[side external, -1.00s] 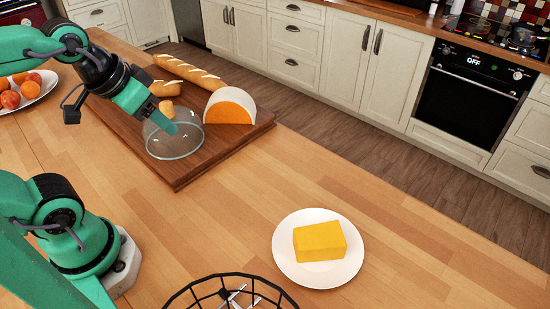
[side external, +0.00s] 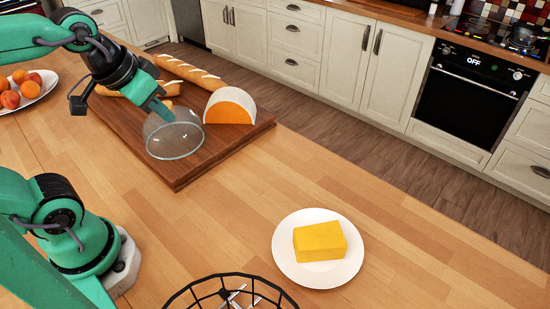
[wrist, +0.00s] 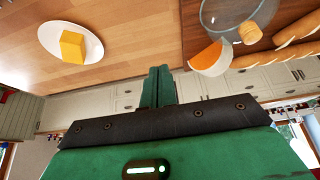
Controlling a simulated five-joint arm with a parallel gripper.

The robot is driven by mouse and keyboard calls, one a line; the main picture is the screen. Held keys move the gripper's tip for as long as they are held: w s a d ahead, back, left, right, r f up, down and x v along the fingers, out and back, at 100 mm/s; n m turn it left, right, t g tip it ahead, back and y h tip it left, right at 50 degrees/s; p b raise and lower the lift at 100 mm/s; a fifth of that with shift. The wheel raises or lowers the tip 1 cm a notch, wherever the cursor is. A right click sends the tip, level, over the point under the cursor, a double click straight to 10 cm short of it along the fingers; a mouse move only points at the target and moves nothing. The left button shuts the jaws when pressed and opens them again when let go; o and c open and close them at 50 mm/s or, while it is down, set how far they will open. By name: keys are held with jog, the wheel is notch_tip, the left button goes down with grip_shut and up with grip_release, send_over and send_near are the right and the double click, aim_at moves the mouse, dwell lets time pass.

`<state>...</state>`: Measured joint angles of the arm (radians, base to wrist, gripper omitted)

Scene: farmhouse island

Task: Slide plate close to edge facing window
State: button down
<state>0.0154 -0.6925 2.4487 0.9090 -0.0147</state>
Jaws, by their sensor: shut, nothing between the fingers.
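A round white plate (side external: 290,272) lies on the wooden island top at the lower right of the side view, with a yellow block of cheese (side external: 320,241) on it. In the wrist view the plate (wrist: 91,46) and cheese (wrist: 72,47) show at the upper left. Whether the gripper touches the bowl cannot be told.
A black wire basket (side external: 215,288) stands near the plate's lower left. A fruit dish (side external: 28,100) is at far left. Bare wood lies between board and plate.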

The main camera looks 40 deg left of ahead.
aim_at(337, 218)
jog(key=w+d+g, duration=0.1)
jog(key=w+d, duration=0.3)
jog(key=w, duration=0.4)
jog(key=w+d+f+g, duration=0.1)
jog(key=w+d, duration=0.3)
jog(key=w, duration=0.3)
jog(key=w+d+g, duration=0.1)
jog(key=w+d, duration=0.4)
jog(key=w, duration=0.3)
jog(key=w+d+f, duration=0.3)
jog(key=d+f, duration=0.2)
jog(key=f, duration=0.2)
jog(key=w+d+f+g, duration=0.1)
jog(key=w+d+f, duration=0.2)
jog(key=d+f, duration=0.2)
jog(key=w+d+f+g, duration=0.1)
jog(key=w+d+f, duration=0.2)
jog(key=d+f, duration=0.3)
notch_tip(337, 218, down, 3)
jog(key=shift+w+r+m, duration=0.1)
jog(key=shift+r+m, duration=0.1)
jog(key=shift+m, duration=0.1)
jog(key=shift+d+f, duration=0.25)
jog(key=shift+f, duration=0.1)
jog(key=shift+s+a, duration=0.15)
jog(key=shift+s, duration=2.9)
jog(key=shift+s+a, duration=0.15)
jog(key=shift+s, duration=2.85)
jog(key=shift+f, duration=0.85)
